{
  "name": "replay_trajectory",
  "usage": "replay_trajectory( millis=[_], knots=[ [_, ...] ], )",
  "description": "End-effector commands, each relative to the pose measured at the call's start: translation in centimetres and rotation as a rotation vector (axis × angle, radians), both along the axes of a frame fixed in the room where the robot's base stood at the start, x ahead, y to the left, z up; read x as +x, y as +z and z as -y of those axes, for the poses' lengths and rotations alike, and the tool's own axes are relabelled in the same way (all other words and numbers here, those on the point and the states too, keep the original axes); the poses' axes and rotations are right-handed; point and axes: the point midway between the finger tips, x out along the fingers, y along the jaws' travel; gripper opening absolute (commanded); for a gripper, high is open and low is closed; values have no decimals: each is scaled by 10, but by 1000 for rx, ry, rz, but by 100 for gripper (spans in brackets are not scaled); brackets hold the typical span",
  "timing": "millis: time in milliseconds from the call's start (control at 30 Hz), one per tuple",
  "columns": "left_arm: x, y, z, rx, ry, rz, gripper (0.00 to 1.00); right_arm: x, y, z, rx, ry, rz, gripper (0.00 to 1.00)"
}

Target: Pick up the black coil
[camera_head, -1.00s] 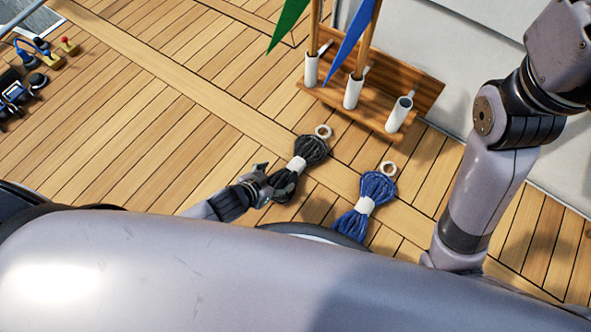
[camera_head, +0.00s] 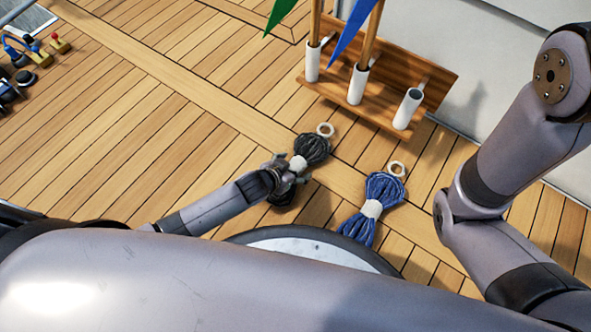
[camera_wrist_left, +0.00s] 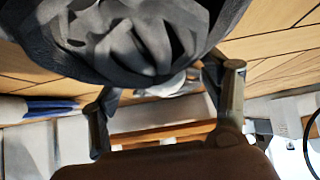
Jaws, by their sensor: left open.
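The black coil (camera_head: 314,149) lies on the wooden deck in the head view, with a white band around its middle and a pale ring at its far end. My left gripper (camera_head: 288,172) is open over the band and hides part of the near half. In the left wrist view the black coil (camera_wrist_left: 140,40) fills the top, very close. The left gripper's fingers (camera_wrist_left: 163,80) are spread apart there, near the coil; whether they touch it I cannot tell. My right arm shows at the right of the head view, but its gripper is out of frame.
A blue coil (camera_head: 383,187) with a white band lies to the right of the black one. A wooden rack (camera_head: 428,84) with white tubes and flag poles stands behind. Small devices (camera_head: 22,52) sit at the far left. The deck between is clear.

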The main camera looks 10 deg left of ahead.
Motion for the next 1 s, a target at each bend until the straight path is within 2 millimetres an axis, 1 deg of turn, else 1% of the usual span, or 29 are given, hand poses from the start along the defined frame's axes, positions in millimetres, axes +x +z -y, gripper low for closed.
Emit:
replay_trajectory(
  millis=[33, 267, 1000],
  knots=[
    [2, -3, 1, 0, 0, 0, 70, 0, -3, 0, 0, 0, 0, 40],
    [2, -1, 1, 0, 0, 0, 70, 0, -1, 0, -1, 0, 1, 40],
    [1, -2, 1, 0, 0, -1, 21, 0, -1, 0, -1, 0, 1, 40]
  ],
)
